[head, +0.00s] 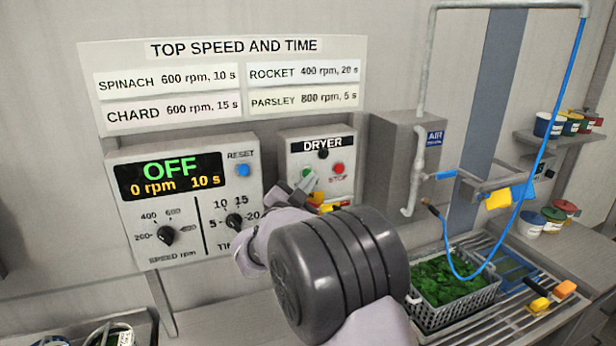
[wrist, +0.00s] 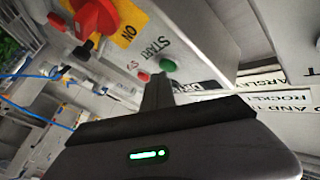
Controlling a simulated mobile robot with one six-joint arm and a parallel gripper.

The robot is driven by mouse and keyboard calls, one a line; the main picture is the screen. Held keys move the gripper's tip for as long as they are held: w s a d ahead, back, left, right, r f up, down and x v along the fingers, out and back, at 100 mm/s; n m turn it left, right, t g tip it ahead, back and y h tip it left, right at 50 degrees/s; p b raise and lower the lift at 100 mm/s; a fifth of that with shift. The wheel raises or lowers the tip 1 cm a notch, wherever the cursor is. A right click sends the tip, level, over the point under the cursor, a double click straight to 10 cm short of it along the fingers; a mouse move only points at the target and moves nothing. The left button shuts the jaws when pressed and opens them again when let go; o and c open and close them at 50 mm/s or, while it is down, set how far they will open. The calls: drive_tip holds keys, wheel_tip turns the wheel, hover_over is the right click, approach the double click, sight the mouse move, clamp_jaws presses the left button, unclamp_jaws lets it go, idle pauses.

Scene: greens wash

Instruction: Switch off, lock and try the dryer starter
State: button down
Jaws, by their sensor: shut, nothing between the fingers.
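The grey dryer starter box (head: 300,150) hangs on the wall, labelled DRYER, with a black round fitting near its top. Its green START button (head: 308,173) and red STOP button (head: 338,169) show; the green one is also in the wrist view (wrist: 167,65). The handle's exact setting is hard to tell. My gripper (head: 296,190) is shut and empty in front of the box, its fingertips (wrist: 157,80) near the START button. My wrist hides the box's lower part.
Left of the box is a control panel (head: 130,215) reading OFF, 0 rpm, 10 s. A grey air unit (head: 390,150) with a pipe and blue hose (head: 535,165) is to the right. A crate of greens (head: 478,305) stands on a slatted rack below.

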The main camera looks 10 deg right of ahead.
drive_tip(key=shift+w+a, duration=0.1)
drive_tip(key=shift+w, duration=0.3)
idle(0.6)
idle(0.3)
drive_tip(key=shift+s+d+b, duration=0.2)
drive_tip(key=shift+s+b, duration=0.6)
drive_tip(key=shift+b, duration=0.3)
drive_tip(key=s+b, duration=0.2)
drive_tip(key=s, duration=0.1)
drive_tip(key=s+d+b, duration=0.1)
drive_tip(key=s+b, duration=0.1)
